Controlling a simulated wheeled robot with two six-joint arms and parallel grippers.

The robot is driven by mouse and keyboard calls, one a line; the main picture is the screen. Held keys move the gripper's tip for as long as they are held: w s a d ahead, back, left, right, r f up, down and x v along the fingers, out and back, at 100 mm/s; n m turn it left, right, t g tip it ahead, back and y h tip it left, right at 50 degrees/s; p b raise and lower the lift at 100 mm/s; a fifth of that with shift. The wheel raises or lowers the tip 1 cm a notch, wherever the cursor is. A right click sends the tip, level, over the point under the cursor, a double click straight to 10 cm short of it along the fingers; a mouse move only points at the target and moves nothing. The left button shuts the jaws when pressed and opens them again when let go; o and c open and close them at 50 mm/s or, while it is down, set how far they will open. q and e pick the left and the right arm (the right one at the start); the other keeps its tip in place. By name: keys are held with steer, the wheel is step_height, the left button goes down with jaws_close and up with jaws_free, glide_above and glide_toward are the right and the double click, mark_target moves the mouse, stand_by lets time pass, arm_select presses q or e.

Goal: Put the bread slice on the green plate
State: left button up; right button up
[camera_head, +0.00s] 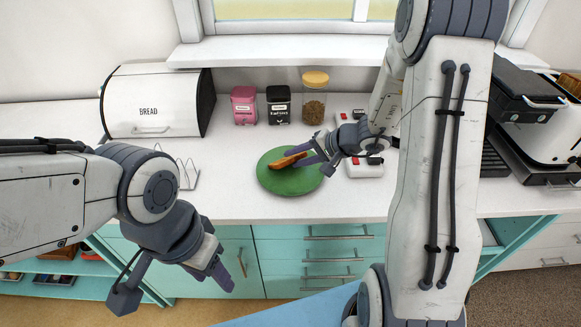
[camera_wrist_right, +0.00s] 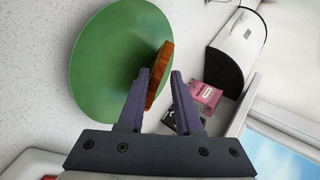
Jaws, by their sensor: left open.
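The brown bread slice (camera_head: 287,160) is over the green plate (camera_head: 275,184) on the counter and appears to rest on it, seen nearly edge-on. In the right wrist view the slice (camera_wrist_right: 161,72) lies by the plate's edge (camera_wrist_right: 105,70), close to one finger and clear of the other. My right gripper (camera_head: 312,156) is at the plate's right side, its fingers apart at the slice's end; it also shows in the wrist view (camera_wrist_right: 161,78). My left gripper (camera_head: 233,270) is open and empty, low in front of the cabinets.
A bread box (camera_head: 155,102), a pink canister (camera_head: 244,105), a black canister (camera_head: 279,104) and a jar (camera_head: 314,98) stand behind the plate. A wire rack (camera_head: 186,174) is to its left. A toaster-like appliance (camera_head: 545,120) stands far right.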

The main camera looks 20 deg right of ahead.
steer(key=p+v, duration=0.2)
steer(key=v, duration=0.6)
steer(key=shift+r+p, duration=0.1)
steer(key=shift+p, duration=0.25)
step_height(320, 180, up, 8)
steer(key=s+d+p, duration=0.1)
steer(key=p, duration=0.4)
steer(key=shift+s+d, duration=0.3)
